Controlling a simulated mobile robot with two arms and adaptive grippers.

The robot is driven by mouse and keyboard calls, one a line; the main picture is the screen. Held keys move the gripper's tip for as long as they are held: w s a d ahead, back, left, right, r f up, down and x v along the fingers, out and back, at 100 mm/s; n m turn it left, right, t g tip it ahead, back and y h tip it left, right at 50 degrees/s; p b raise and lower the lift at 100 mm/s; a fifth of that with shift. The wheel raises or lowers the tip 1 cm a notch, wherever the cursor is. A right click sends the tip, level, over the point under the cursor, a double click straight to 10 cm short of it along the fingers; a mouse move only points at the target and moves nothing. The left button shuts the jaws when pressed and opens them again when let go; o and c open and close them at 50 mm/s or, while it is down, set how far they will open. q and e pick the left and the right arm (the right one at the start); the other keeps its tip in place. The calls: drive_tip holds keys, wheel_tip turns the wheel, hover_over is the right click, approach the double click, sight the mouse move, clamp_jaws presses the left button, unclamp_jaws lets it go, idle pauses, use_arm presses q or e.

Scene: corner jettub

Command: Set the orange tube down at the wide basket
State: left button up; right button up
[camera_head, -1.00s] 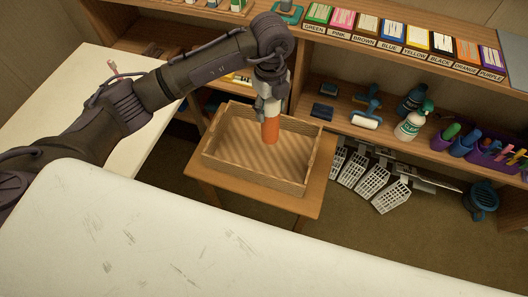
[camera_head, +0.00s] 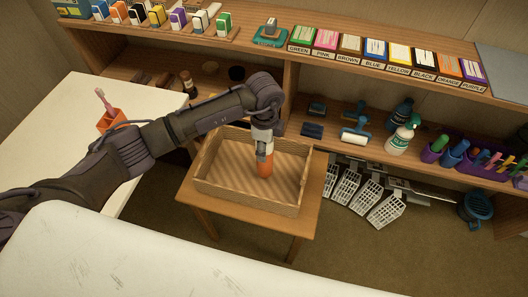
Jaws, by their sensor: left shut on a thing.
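The orange tube (camera_head: 265,167) is upright, with a white upper part, in my left gripper (camera_head: 263,141). The gripper is shut on it from above. The wide basket (camera_head: 245,205) is a shallow rectangular wicker tray on a small wooden table (camera_head: 217,208). The tube's lower end shows over the inside of the basket, right of its middle; I cannot tell whether it touches the basket floor. The visible basket floor is otherwise empty. My right gripper is not in view.
A wooden shelf (camera_head: 330,58) with coloured card bins stands behind, with a roller (camera_head: 355,133) and a green-capped bottle (camera_head: 398,139) on its lower level. White table surfaces lie in front (camera_head: 150,260) and at left, where an orange cup (camera_head: 111,121) stands.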

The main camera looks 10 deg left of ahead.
use_arm(q)
wheel_tip(320, 180, down, 3)
drive_tip(key=shift+r, duration=0.1)
drive_tip(key=o, duration=1.5)
drive_tip(key=shift+c, duration=0.2)
drive_tip(key=shift+r, duration=0.1)
wheel_tip(320, 180, up, 12)
drive_tip(key=shift+f, duration=0.1)
